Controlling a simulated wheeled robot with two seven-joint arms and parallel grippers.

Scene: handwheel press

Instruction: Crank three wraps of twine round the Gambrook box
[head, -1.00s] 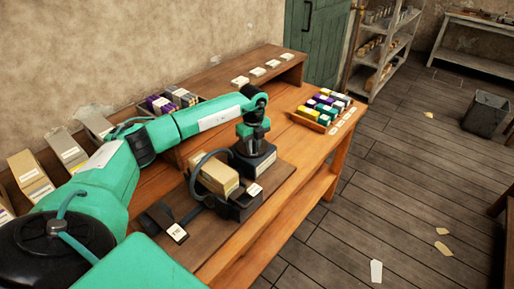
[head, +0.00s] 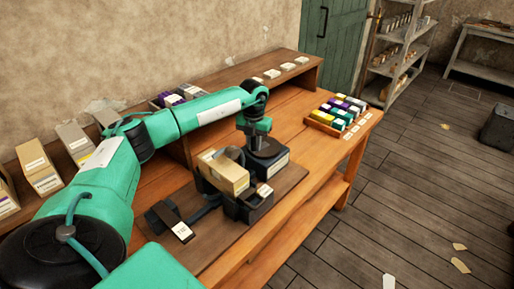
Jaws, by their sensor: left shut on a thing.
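The tan box (head: 222,171), which I take to be the Gambrook box, sits in a dark cradle (head: 256,206) on a brown board. A dark curved arm (head: 236,153) shows behind the box's top right edge. I cannot make out any twine. Just behind the cradle stands a dark block (head: 268,164) with a pale label and a round top. My left gripper (head: 260,145) points down over that round top, shut on what seems to be its crank handle, which the fingers mostly hide. My right gripper is out of view.
A tray of colored blocks (head: 337,113) stands at the bench's right end, with white tags beside it. A dark device with a white display (head: 181,230) lies left of the cradle. Cartons (head: 39,166) line the wall. The bench's front edge is clear.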

